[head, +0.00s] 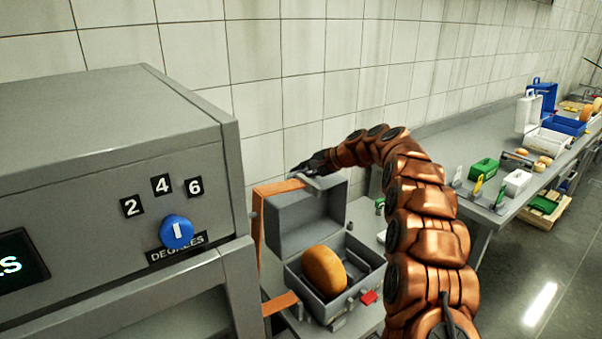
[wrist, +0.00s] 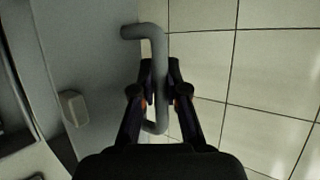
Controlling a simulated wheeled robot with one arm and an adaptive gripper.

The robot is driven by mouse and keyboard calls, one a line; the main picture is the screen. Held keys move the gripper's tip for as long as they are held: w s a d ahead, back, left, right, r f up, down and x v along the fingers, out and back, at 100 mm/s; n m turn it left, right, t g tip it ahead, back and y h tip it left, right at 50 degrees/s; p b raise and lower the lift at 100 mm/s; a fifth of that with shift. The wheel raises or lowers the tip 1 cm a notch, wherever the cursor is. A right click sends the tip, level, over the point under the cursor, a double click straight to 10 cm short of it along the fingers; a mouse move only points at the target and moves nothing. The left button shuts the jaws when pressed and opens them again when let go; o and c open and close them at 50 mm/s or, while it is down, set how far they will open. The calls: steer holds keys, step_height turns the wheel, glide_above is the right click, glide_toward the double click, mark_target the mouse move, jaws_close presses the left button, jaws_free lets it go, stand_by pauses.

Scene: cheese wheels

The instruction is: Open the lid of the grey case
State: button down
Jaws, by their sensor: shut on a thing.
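The grey case (head: 325,311) stands on the counter beside the large grey machine, its lid (head: 310,222) raised and standing roughly upright at the back. An orange cheese wheel (head: 323,270) stands tilted inside the case. My gripper (head: 308,172) is at the top edge of the lid. In the wrist view my gripper (wrist: 160,82) is shut on the lid's grey bar handle (wrist: 155,42), with a finger on either side of it. In the head view the handle is mostly hidden by the gripper.
The grey machine (head: 110,170) with a blue knob (head: 177,232) stands close on the left. A tiled wall (head: 290,80) is behind. An orange strip (head: 258,222) runs beside the lid. A long counter (head: 430,150) at right carries several cases and blocks.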

steer(key=c, duration=1.2)
jaws_free()
steer(key=v, duration=1.2)
steer(key=shift+d, duration=0.1)
